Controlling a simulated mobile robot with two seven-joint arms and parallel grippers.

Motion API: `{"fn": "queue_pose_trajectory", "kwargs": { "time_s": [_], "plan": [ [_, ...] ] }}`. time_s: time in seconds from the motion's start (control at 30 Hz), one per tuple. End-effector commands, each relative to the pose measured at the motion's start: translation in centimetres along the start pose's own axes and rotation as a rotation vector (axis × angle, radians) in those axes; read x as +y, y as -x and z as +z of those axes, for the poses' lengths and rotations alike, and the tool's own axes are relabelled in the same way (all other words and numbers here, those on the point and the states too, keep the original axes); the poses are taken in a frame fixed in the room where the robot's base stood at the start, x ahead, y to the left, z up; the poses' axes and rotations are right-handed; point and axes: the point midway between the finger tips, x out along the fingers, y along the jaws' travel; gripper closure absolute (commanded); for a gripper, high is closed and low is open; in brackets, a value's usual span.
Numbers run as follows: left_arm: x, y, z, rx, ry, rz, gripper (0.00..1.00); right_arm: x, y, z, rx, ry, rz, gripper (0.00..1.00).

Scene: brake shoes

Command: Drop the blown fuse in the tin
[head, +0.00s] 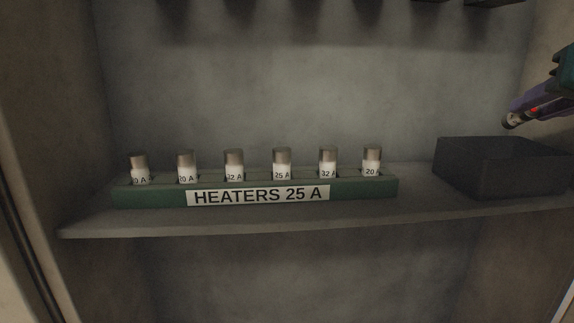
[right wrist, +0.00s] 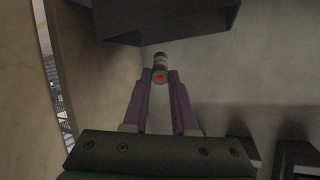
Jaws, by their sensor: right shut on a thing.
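My right gripper (head: 528,107) is at the upper right of the head view, with purple fingers. It is shut on a fuse (head: 512,120), a small cylinder with metal caps and a red mark. The right wrist view shows the fuse (right wrist: 160,66) between the fingertips of my right gripper (right wrist: 160,78). The tin (head: 500,172) is a dark box on the right of the shelf. The fuse is above the tin, apart from it; the tin's inside is hidden. A dark box, seemingly the tin (right wrist: 160,22), shows at the top of the wrist view. My left gripper is not in view.
A green fuse rack (head: 360,189) labelled "HEATERS 25 A" stands on the shelf (head: 250,222) left of the tin. It holds several upright white fuses with metal caps. Dark blocks (head: 310,5) hang along the top. The cabinet's right wall (head: 553,60) is close to my right arm.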

Motion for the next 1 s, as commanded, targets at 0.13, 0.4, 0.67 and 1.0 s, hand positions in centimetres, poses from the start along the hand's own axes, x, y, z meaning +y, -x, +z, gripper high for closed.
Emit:
{"fn": "queue_pose_trajectory", "kwargs": {
  "time_s": [0.13, 0.4, 0.67, 1.0],
  "plan": [
    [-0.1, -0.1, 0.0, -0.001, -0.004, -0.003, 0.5, 0.0, 0.0, 0.0, 0.001, 0.0, -0.001, 1.0],
    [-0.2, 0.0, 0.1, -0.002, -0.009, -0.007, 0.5, 0.0, 0.0, 0.0, 0.001, 0.0, -0.001, 0.55],
    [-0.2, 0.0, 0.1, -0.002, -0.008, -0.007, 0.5, 0.0, 0.0, 0.0, 0.0, 0.0, -0.001, 0.39],
    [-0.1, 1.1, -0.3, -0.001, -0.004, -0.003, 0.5, -0.1, 2.2, -0.2, -0.001, 0.001, -0.004, 0.39]
  ]
}}
